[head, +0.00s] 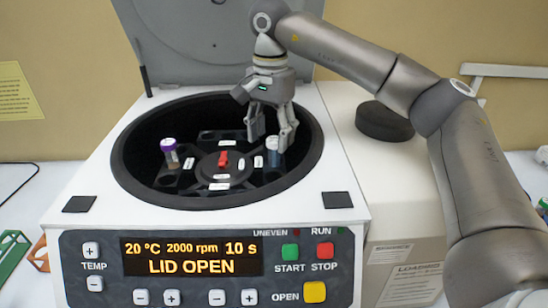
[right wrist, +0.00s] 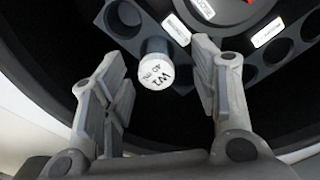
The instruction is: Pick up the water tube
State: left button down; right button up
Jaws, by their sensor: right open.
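A tube with a white cap (right wrist: 158,72) stands in a slot of the centrifuge rotor; dark writing on the cap seems to include "W1". In the head view this tube (head: 273,158) shows at the right side of the rotor, with a bluish body. My right gripper (head: 270,143) is open and points down over it. In the right wrist view its fingers are on either side of the cap, with gaps, and the cap lies nearer the far ends of the fingers. My left gripper is not in view.
The centrifuge (head: 345,185) has its lid (head: 190,40) raised behind, and its display reads LID OPEN. The round bowl wall surrounds the rotor closely. A red knob (head: 223,158) is at the rotor's centre. Empty rotor slots (right wrist: 125,15) are beside the tube.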

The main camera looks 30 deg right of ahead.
aim_at(275, 140)
jog(key=f, duration=0.1)
jog(key=f+p, duration=0.1)
jog(key=f, duration=0.1)
jog(key=shift+s+d+f, duration=0.1)
jog(key=shift+d+f, duration=0.15)
jog(key=shift+d, duration=0.15)
jog(key=shift+f, duration=0.35)
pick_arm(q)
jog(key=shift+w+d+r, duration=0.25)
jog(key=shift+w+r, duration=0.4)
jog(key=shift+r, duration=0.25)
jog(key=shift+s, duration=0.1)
pick_arm(e)
jog(key=shift+c, duration=0.5)
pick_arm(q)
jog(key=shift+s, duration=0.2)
pick_arm(e)
jog(key=c, duration=1.1)
